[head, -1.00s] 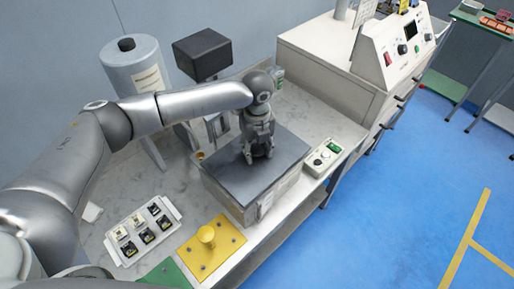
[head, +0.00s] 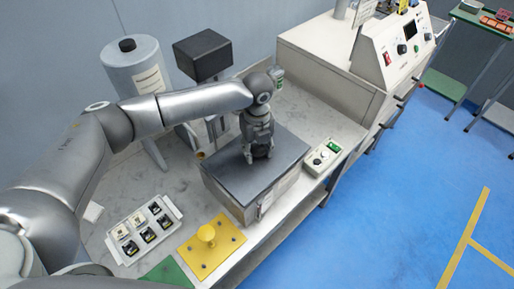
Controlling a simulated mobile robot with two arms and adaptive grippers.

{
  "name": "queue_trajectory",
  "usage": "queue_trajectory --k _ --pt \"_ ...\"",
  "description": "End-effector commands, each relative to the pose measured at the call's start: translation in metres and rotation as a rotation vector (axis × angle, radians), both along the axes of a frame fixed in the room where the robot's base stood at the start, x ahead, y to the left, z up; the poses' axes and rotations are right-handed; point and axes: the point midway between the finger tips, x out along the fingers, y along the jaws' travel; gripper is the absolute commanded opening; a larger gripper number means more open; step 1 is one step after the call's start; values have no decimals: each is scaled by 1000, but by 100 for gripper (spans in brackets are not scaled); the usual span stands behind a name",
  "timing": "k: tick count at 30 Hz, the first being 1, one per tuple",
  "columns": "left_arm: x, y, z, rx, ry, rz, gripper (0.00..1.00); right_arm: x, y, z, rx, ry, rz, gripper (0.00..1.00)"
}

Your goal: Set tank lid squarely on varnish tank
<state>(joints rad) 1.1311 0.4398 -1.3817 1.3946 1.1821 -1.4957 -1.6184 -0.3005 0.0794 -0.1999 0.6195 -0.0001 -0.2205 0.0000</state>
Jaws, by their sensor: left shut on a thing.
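The varnish tank (head: 248,212) is a pale box on the bench. The dark grey tank lid (head: 232,176) lies over its top and looks roughly in line with the tank's edges. From this angle I cannot tell whether the lid is fully seated all round. My left gripper (head: 257,156) points down at the middle of the lid and is shut on it, with its fingers hiding the part that they grip. My right gripper is not in view.
A control box (head: 321,159) with a green switch stands right of the tank. A yellow plate with a knob (head: 207,234) and a white tray of small parts (head: 126,221) lie in front left. A grey cylinder (head: 137,72) and a black box on a post (head: 203,54) stand behind.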

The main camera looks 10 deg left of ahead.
Motion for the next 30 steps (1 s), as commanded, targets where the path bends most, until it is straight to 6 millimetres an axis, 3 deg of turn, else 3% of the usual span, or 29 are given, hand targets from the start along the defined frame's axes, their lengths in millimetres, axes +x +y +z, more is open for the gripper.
queue_trajectory --k 22,23,28,30 --pt "0 -1 -17 -1 -2 -1 2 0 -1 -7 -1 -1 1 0" --pt "1 -1 -16 -1 -2 -1 45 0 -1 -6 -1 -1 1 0" --pt "0 0 -16 0 -1 -1 66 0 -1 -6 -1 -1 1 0" --pt "0 0 -16 -1 -1 -1 66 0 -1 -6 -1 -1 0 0"
